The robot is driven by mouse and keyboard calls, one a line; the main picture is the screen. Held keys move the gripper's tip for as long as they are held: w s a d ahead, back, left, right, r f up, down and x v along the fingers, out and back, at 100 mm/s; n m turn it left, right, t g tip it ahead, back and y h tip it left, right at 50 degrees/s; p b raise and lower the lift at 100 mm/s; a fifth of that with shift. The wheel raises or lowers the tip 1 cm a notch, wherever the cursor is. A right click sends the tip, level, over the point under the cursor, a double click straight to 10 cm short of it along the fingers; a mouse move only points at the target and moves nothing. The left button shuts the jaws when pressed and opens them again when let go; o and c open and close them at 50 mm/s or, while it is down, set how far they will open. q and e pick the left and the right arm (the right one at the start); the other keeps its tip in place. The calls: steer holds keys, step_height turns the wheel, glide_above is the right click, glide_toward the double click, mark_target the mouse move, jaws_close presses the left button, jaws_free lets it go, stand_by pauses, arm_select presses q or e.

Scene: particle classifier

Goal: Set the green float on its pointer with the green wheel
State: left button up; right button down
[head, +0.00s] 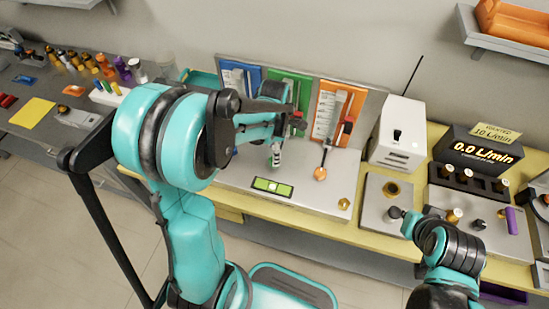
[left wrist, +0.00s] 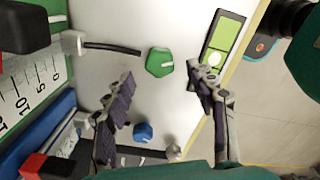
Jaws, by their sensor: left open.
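The green wheel (left wrist: 160,62) lies on the pale base plate in the left wrist view. My left gripper (left wrist: 161,80) is open and empty, one finger on each side, with the wheel just beyond the fingertips. In the head view the left gripper (head: 276,156) reaches down in front of the green panel (head: 296,84) and hides the green wheel. A white scale (left wrist: 22,90) shows at the left of the wrist view. I cannot make out the green float or its pointer clearly.
The blue wheel (left wrist: 142,132) sits close to one left finger. A green level (head: 272,187) lies on the front of the base plate. The orange wheel (head: 320,173) and orange panel (head: 338,108) stand to the right. A white box (head: 398,130) and a display (head: 480,150) are farther right.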

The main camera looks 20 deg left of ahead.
arm_select(q)
steer(key=shift+f+b, duration=0.45)
steer(key=shift+f, duration=1.5)
steer(key=c, duration=1.1)
steer(key=shift+c, duration=0.2)
steer(key=shift+m, duration=0.3)
steer(key=m, duration=0.5)
steer(key=shift+b, duration=0.35)
steer(key=m, duration=0.5)
